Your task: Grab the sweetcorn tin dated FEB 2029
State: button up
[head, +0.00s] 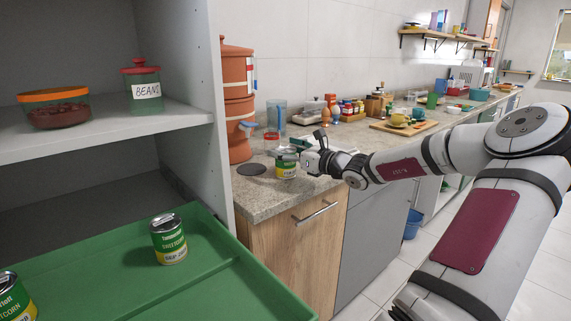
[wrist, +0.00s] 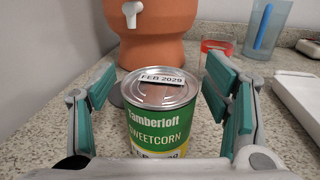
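A green and yellow sweetcorn tin (wrist: 158,115) stands upright on the speckled counter, with a lid label reading FEB 2029. In the head view this tin (head: 286,168) is near the counter's front corner, partly covered by my gripper (head: 297,152). In the wrist view my gripper (wrist: 163,92) is open, with teal-padded fingers on either side of the tin and a visible gap at each side. Another sweetcorn tin (head: 169,243), with a label that seems to start SEP, stands on the green tray (head: 235,270). A third tin (head: 14,300) is cut off at the lower left; its date is unreadable.
A terracotta water dispenser (head: 238,100) with a white tap stands close behind the tin. A red-rimmed glass (wrist: 217,48) and a clear blue jug (wrist: 268,25) are to the right. A grey cabinet wall (head: 190,165) stands left of the counter.

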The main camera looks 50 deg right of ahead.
jog(key=c, duration=1.2)
jog(key=shift+o, duration=0.2)
